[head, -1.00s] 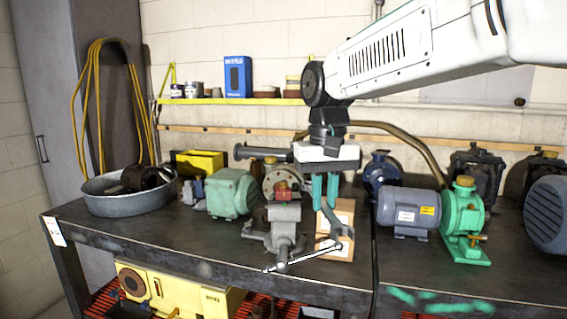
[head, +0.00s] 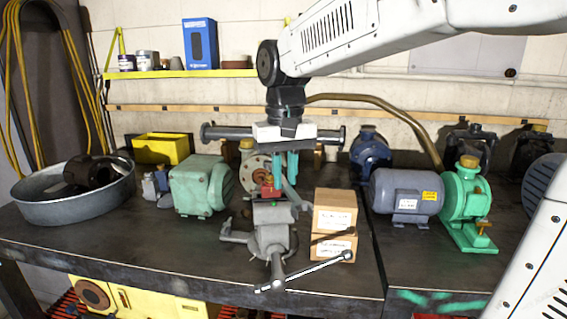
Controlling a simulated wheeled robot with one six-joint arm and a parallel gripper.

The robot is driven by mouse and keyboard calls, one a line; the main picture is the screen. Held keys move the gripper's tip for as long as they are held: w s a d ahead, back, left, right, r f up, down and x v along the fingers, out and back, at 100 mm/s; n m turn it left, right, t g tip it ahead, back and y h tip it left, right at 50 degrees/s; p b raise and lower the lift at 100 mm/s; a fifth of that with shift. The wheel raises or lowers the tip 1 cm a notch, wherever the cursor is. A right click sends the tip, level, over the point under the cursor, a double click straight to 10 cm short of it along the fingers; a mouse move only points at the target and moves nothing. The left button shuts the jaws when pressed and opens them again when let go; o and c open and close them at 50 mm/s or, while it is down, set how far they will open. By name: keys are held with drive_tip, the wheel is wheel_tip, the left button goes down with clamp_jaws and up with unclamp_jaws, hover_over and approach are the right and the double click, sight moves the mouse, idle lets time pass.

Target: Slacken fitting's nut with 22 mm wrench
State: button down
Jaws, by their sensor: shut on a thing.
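A grey bench vise (head: 272,232) stands at the front of the bench with its handle bar sticking out to the front right. A small red fitting (head: 267,188) sits in the top of its jaws; its nut is too small to tell apart. My gripper (head: 283,178), with teal fingers, points down just behind and above the fitting. It is shut on the grey wrench, of which little can be told from the vise and fingers here. I cannot tell whether the wrench touches the nut, nor read its size.
Two stacked cardboard boxes (head: 334,222) stand right of the vise. A green motor housing (head: 202,186) is to its left, with a metal basin (head: 68,203) further left. A grey motor (head: 405,193) and green pump (head: 463,205) stand right. The bench front is mostly clear.

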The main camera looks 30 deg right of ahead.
drive_tip(key=w+a+m, duration=0.9)
drive_tip(key=m, duration=0.5)
drive_tip(key=shift+w, duration=0.15)
drive_tip(key=shift+a, duration=0.1)
drive_tip(key=shift+a+f, duration=0.1)
drive_tip(key=shift+f, duration=0.1)
idle(0.3)
drive_tip(key=shift+a+f, duration=0.15)
drive_tip(key=shift+f, duration=0.25)
idle(0.4)
drive_tip(key=shift+f, duration=0.2)
drive_tip(key=shift+f, duration=0.35)
